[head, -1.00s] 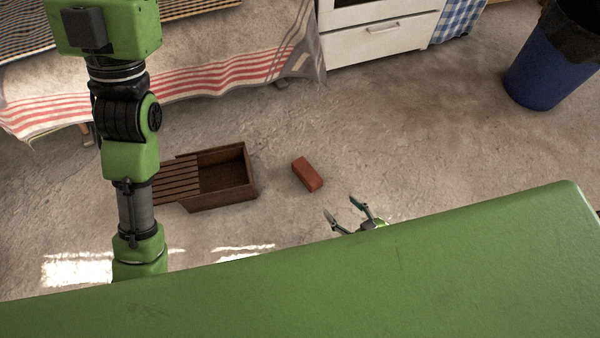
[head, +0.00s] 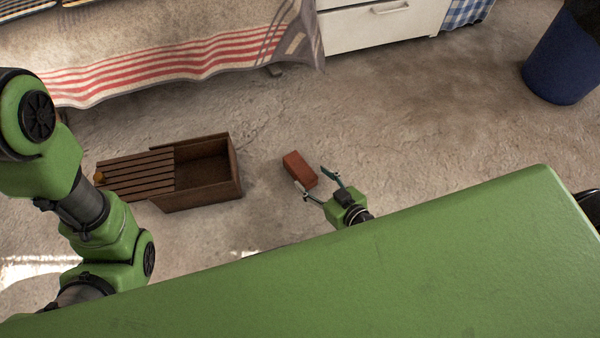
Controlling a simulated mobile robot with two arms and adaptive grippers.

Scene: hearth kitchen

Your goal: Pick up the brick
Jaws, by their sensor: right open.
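The reddish-brown brick (head: 300,168) lies on the concrete floor, in the middle of the head view, to the right of a wooden box. My right gripper (head: 312,184) is open, with its two fingers spread and pointing toward the brick's near end. The fingertips are very close to the brick; I cannot tell whether they touch it.
The wooden box (head: 238,185) with a slatted, partly open lid stands left of the brick. A striped cloth (head: 180,62) hangs at the back, beside a white drawer unit (head: 385,27). A blue bin (head: 560,65) stands at the far right. The floor right of the brick is clear.

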